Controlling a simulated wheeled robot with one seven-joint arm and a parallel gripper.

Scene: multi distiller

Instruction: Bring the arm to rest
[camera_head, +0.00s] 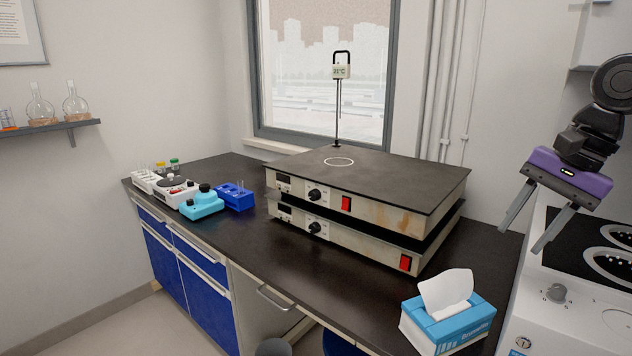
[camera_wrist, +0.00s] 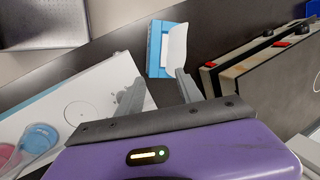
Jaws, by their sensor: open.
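My gripper (camera_head: 528,232) is at the right of the head view, with a purple body and two grey fingers. The fingers are spread apart with nothing between them. It hangs in the air by the white appliance, pointing down and to the left. In the wrist view the open fingers (camera_wrist: 160,92) reach toward the tissue box, which lies beyond them and apart from them. My dark arm links show above the gripper at the right edge of the head view.
A blue tissue box (camera_head: 450,325) stands at the counter's front right. A white appliance (camera_head: 545,310) with ring-marked top is at right. Small lab devices (camera_head: 202,203) sit at left. Counter front is clear.

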